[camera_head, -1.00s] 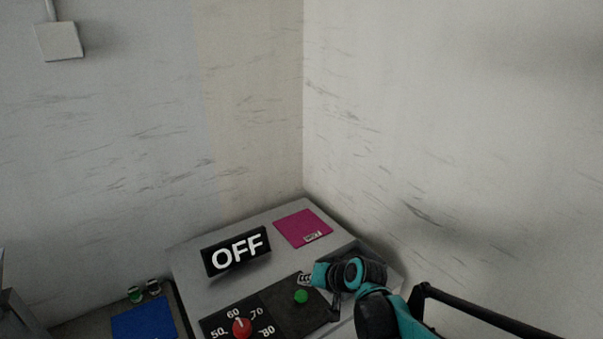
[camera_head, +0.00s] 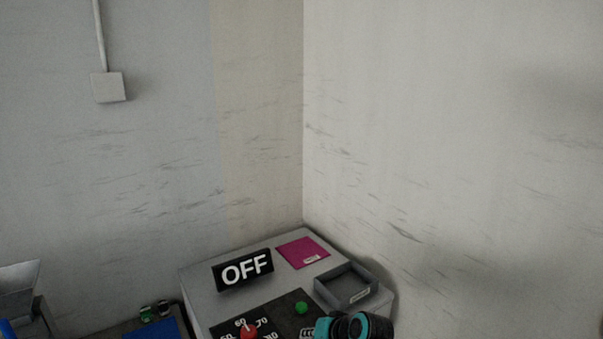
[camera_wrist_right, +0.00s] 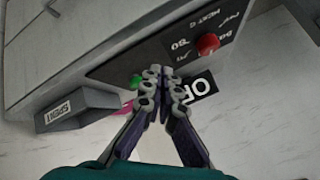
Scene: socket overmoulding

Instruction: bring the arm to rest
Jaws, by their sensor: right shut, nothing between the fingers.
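My right gripper (camera_wrist_right: 164,88) is shut and empty in the right wrist view, its fingertips together in front of the control panel. In the head view only a teal and black part of my right arm shows at the bottom edge; the fingers are not clear there. The left gripper is not in view.
A grey machine has an OFF sign (camera_head: 243,270), a red knob (camera_head: 249,331) and a green button (camera_head: 301,308). A magenta pad (camera_head: 303,252) and a grey tray (camera_head: 345,297) lie on top. In the right wrist view the tray reads SPENT. Walls stand close behind.

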